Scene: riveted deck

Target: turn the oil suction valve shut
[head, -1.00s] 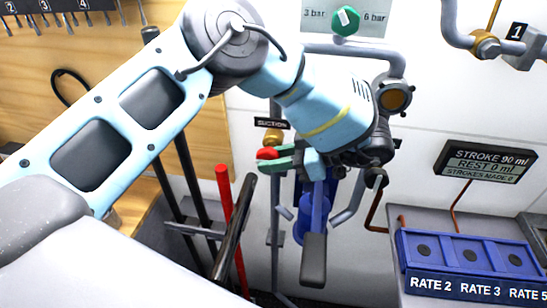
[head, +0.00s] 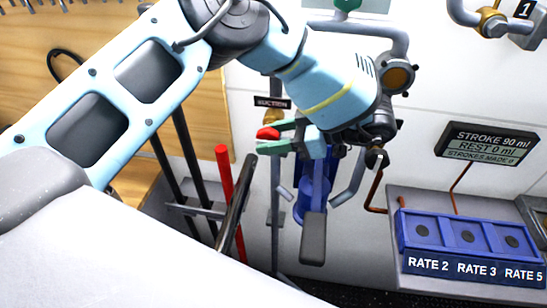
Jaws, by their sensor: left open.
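The oil suction valve shows as a brass body (head: 274,117) on a grey vertical pipe, below a dark label that reads SUCTION (head: 272,103). Its red handle (head: 267,133) sticks out towards the left. My left gripper (head: 267,137) reaches in from the right with its green-tipped fingers apart, one above and one below the red handle. I cannot tell whether either finger touches it. The fingers and wrist hide part of the valve. My right gripper is not in view.
A blue pump (head: 316,190) with a dark-gripped lever (head: 313,238) stands just below my wrist. A red bar (head: 224,165) and dark bars lean at the left. A blue RATE tray (head: 430,265) and a stroke display (head: 488,144) are at the right.

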